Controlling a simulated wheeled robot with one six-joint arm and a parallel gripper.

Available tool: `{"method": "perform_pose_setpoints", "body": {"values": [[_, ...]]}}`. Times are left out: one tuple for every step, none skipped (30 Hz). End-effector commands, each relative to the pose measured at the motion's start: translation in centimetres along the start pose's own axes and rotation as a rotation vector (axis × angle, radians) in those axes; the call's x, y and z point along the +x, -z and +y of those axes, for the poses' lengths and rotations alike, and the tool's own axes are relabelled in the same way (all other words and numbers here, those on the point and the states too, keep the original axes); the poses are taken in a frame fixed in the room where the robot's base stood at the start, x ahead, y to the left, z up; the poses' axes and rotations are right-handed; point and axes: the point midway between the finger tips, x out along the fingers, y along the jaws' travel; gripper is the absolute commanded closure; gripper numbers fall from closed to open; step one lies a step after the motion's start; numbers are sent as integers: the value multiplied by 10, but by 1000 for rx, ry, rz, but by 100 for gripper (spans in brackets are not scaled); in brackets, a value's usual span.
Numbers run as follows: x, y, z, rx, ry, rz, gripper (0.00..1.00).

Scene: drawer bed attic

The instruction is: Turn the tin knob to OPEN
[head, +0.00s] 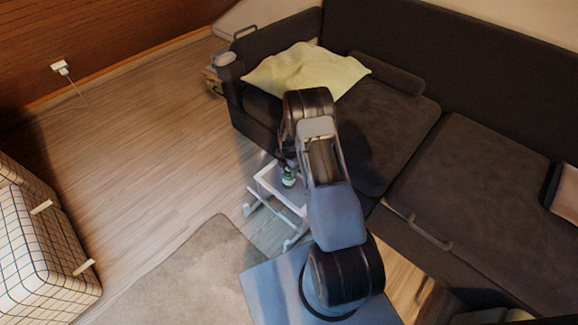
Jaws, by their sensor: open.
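A small green and white item (289,179) stands on a low white side table (268,183) in front of the sofa. I cannot make out a tin, a knob or any OPEN mark on it at this size. My gripper (287,163) points down at the end of my arm, just above or beside the green and white item. It is open. Its fingertips are small and dark here, and I cannot tell whether they touch the item. My arm hides the right part of the table.
A dark sofa (480,210) with a pale yellow cushion (303,70) stands behind the table. A beige rug (190,280) lies in front. Checked furniture (40,250) stands at the left. The wooden floor (150,140) at the left is clear.

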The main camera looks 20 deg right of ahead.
Motion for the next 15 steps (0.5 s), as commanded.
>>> {"method": "perform_pose_setpoints", "body": {"values": [[0, 0, 0, 0, 0, 0, 43], [0, 0, 0, 0, 0, 0, 43], [0, 0, 0, 0, 0, 0, 43], [0, 0, 0, 0, 0, 0, 43], [0, 0, 0, 0, 0, 0, 43], [0, 0, 0, 0, 0, 0, 45], [0, 0, 0, 0, 0, 0, 48], [0, 0, 0, 0, 0, 0, 50], [0, 0, 0, 0, 0, 0, 54], [0, 0, 0, 0, 0, 0, 57], [0, 0, 0, 0, 0, 0, 60], [0, 0, 0, 0, 0, 0, 64], [0, 0, 0, 0, 0, 0, 67], [0, 0, 0, 0, 0, 0, 70], [0, 0, 0, 0, 0, 0, 74]]}}
